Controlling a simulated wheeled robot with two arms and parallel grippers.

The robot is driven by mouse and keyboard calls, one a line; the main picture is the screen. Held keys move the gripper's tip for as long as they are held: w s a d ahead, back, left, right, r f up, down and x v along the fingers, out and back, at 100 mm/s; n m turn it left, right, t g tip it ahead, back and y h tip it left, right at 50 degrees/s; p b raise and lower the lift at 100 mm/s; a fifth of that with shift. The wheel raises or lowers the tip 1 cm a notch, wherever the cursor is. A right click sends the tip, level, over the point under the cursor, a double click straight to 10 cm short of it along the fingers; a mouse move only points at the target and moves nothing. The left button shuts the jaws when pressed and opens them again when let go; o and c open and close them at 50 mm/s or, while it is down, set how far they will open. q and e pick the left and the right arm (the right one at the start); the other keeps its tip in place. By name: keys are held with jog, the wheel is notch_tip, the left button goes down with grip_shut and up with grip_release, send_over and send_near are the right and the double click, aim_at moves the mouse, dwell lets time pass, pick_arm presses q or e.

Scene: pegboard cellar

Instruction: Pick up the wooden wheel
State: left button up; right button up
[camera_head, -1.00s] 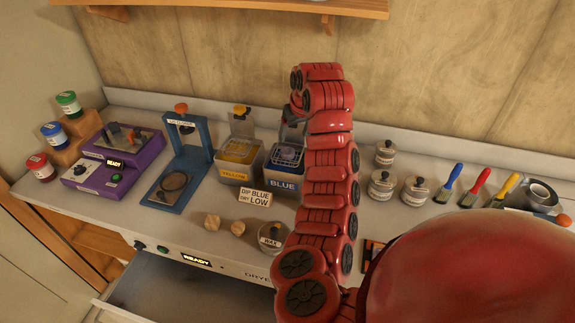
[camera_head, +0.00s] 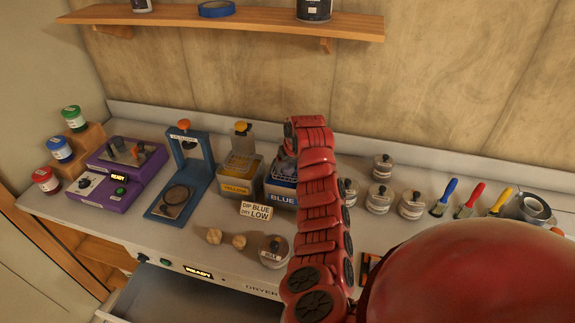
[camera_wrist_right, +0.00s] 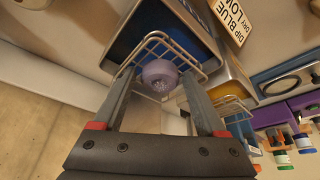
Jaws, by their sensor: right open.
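My right gripper (camera_wrist_right: 158,75) is open in the right wrist view, its two dark fingers on either side of a round greyish-purple piece (camera_wrist_right: 159,76). The piece sits at the wire basket (camera_wrist_right: 166,45) of the blue tank; it may be the wheel, but its material is unclear. In the head view my red right arm reaches over the blue tank (camera_head: 281,197), and the gripper is mostly hidden behind it. Two small light wooden pieces, left (camera_head: 214,236) and right (camera_head: 239,241), lie on the counter. My left gripper is out of view.
The yellow tank (camera_head: 236,188) stands left of the blue one, with a "DIP BLUE DRY LOW" sign (camera_head: 256,211) in front. A blue stand (camera_head: 206,172), purple machine (camera_head: 108,196), lidded jars (camera_head: 380,198) and brushes stand along the counter. A drawer (camera_head: 180,300) is open below.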

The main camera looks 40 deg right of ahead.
grip_shut()
dwell(0.3)
jog(key=shift+r, duration=0.1)
